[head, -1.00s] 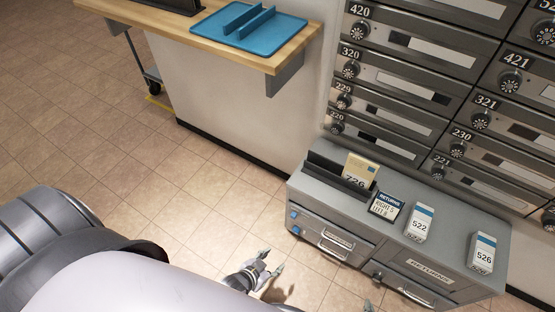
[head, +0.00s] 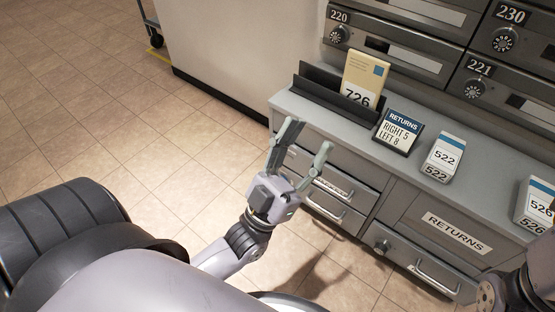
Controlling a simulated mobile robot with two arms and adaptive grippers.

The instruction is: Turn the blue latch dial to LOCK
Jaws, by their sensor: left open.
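The blue latch dial does not show now; my left gripper covers the left end of the grey cabinet's (head: 405,200) front, where blue showed earlier. My left gripper (head: 309,134) is open, with its two fingers apart and pointing up toward the cabinet's upper left front. Nothing shows between the fingers. I cannot tell whether a finger touches the cabinet. Part of my right arm shows at the lower right corner, but its gripper is out of view.
On the cabinet top are a dark slotted holder with a 726 card (head: 364,80), a RETURNS sign (head: 398,130) and white boxes marked 522 (head: 443,156) and 526 (head: 538,200). A dark knob (head: 383,247) and drawer handle (head: 437,278) stick out below. Mailboxes (head: 398,45) stand behind.

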